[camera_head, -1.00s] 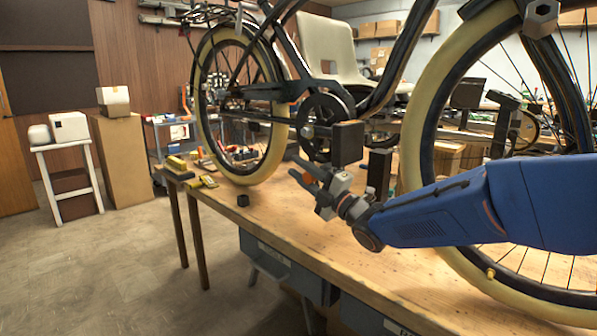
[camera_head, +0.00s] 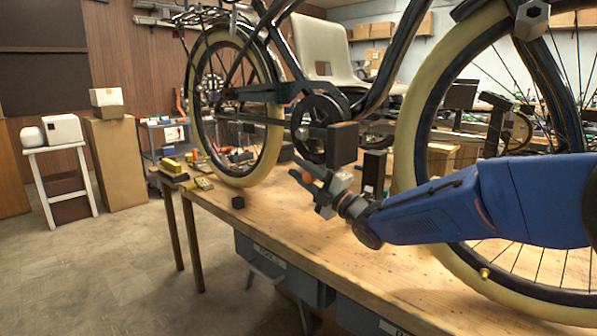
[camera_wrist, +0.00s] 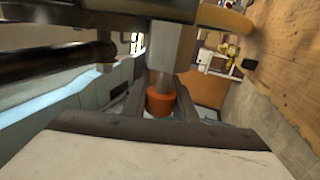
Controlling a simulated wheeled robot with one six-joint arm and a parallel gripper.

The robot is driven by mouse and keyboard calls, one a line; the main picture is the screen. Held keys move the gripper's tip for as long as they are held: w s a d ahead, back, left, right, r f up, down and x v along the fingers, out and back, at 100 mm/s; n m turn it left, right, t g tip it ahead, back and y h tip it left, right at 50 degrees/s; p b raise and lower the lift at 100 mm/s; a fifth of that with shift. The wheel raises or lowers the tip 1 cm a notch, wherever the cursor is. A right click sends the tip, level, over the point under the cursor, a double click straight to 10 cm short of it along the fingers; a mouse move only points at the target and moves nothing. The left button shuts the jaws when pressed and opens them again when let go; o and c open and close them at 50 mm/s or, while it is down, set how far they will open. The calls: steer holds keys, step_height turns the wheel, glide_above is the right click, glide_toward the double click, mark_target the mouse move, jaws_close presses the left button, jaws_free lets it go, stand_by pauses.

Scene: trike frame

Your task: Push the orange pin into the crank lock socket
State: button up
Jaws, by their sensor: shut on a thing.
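The orange pin (camera_wrist: 161,102) sits between the fingers of my gripper (camera_wrist: 160,98) in the wrist view, and the gripper is shut on it. A grey block-like shaft (camera_wrist: 173,50) stands right above the orange part; I cannot tell whether it touches it. In the head view my gripper (camera_head: 306,174) is above the bench, below and left of a dark block (camera_head: 343,143) by the crank. A small orange patch (camera_head: 307,178) shows between its fingers. The crank area (camera_head: 316,122) is above the gripper. The lock socket itself cannot be made out clearly.
The trike frame (camera_head: 376,99) stands over the wooden bench (camera_head: 272,213), with a wheel on either side of my gripper. A small black piece (camera_head: 238,202) lies near the bench edge. A dark post (camera_head: 374,172) stands behind my gripper. Yellow items (camera_head: 172,166) lie at the far left.

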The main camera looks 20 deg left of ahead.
steer(key=shift+w+d, duration=0.2)
steer(key=shift+w, duration=0.25)
steer(key=o, duration=1.1)
steer(key=shift+v, duration=3.8)
